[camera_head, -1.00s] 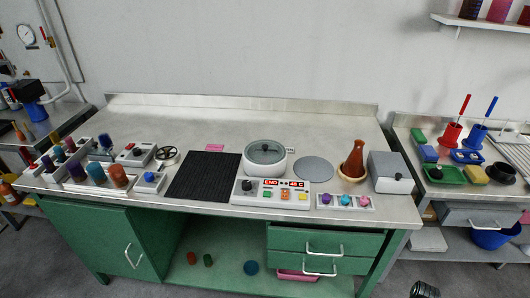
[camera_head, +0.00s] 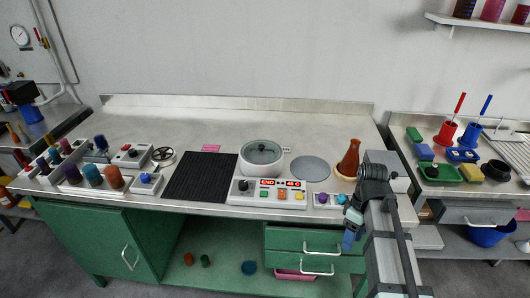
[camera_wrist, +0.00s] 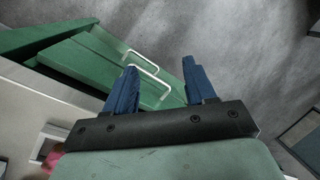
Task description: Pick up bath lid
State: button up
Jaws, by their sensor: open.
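The bath lid (camera_head: 264,149) is a round, dark glassy disc with a small knob. It sits on top of the white round bath (camera_head: 262,166) on the hot plate unit, near the middle of the bench. My gripper (camera_head: 348,240) hangs in front of the bench's right part, below the top's front edge and well to the right of the lid. In the wrist view, my gripper (camera_wrist: 158,85) has its two blue fingers apart with nothing between them. The lid does not show in the wrist view.
The control unit (camera_head: 269,193) stands in front of the bath. A brown flask (camera_head: 350,158) and grey disc (camera_head: 310,168) are to its right. A black mat (camera_head: 200,177) lies to its left. Green drawers (camera_head: 300,240) with white handles are beside my gripper. The bench's back is clear.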

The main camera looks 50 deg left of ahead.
jog(key=a+r+n, duration=0.1)
jog(key=a+r, duration=0.5)
jog(key=a, duration=0.1)
jog(key=m+t+y, duration=0.2)
jog(key=t+y, duration=0.1)
jog(key=y, duration=0.3)
send_near(261, 146)
jog(key=x, duration=0.8)
jog(key=shift+w+a+f, duration=0.15)
jog(key=shift+f, duration=0.05)
jog(key=shift+c, duration=0.4)
grip_shut()
